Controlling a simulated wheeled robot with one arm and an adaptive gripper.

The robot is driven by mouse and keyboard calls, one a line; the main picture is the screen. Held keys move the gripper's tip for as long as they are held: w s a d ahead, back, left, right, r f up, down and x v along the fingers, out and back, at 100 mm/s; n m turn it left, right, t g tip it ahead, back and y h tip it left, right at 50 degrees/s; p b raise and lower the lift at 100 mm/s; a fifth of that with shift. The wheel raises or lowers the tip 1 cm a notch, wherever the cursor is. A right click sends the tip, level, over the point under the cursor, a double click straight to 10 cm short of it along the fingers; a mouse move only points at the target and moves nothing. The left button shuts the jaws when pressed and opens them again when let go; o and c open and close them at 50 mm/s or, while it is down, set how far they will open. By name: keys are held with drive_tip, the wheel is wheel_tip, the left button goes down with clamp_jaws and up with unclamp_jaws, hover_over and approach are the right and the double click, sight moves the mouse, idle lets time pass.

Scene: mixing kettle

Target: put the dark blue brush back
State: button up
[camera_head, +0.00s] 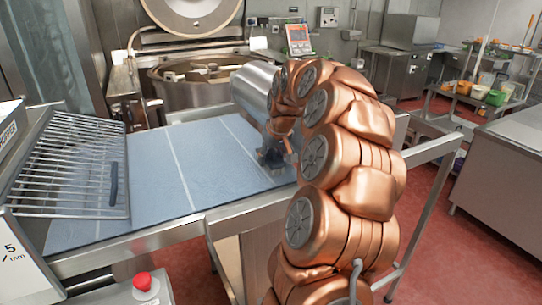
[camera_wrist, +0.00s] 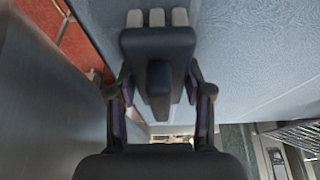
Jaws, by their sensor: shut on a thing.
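The dark blue brush (camera_wrist: 157,45) is held in my gripper (camera_wrist: 160,88), seen in the wrist view. Its block-like head has a row of pale bristles pointing to the top of the picture. Its handle runs down between the two fingers, which are shut on it. In the head view my gripper (camera_head: 275,152) is low over the right part of the blue-grey table surface (camera_head: 200,165). The brush there is a small dark shape, mostly hidden by my gripper. I cannot tell whether it touches the surface.
A wire rack guard (camera_head: 75,160) stands at the left of the table. A steel cylinder (camera_head: 253,88) is just behind my gripper. A large mixing kettle (camera_head: 190,85) with its lid up is behind the table. A red button (camera_head: 142,281) is at the front. The table's middle is clear.

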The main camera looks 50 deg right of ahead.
drive_tip(key=shift+f, duration=0.15)
drive_tip(key=o, duration=0.8)
drive_tip(key=shift+o, duration=0.2)
drive_tip(key=b+v, duration=0.4)
drive_tip(key=v, duration=0.8)
